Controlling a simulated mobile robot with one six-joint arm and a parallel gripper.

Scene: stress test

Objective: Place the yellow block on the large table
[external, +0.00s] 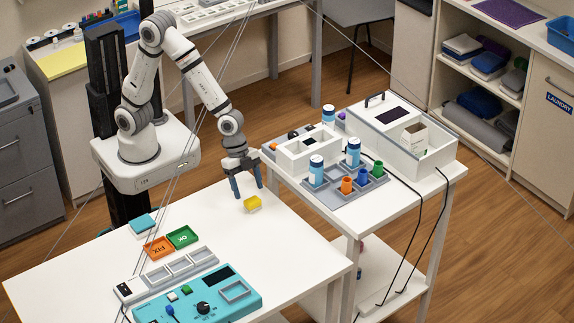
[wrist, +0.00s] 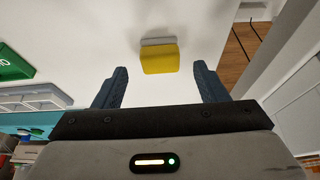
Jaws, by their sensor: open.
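The yellow block (external: 253,204) is on the white large table (external: 260,262), near its far right edge. It also shows in the wrist view (wrist: 159,60), ahead of the fingertips and roughly centred between them, with a grey strip along its far side. My gripper (external: 248,191) is above and beside the block, pointing down, with its two blue-grey fingers spread. In the wrist view my gripper (wrist: 160,78) is open, with clear space between each finger and the block.
A smaller white table (external: 445,177) with bins, bottles and coloured cups stands to the right, across a gap. Thin cables cross the view.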

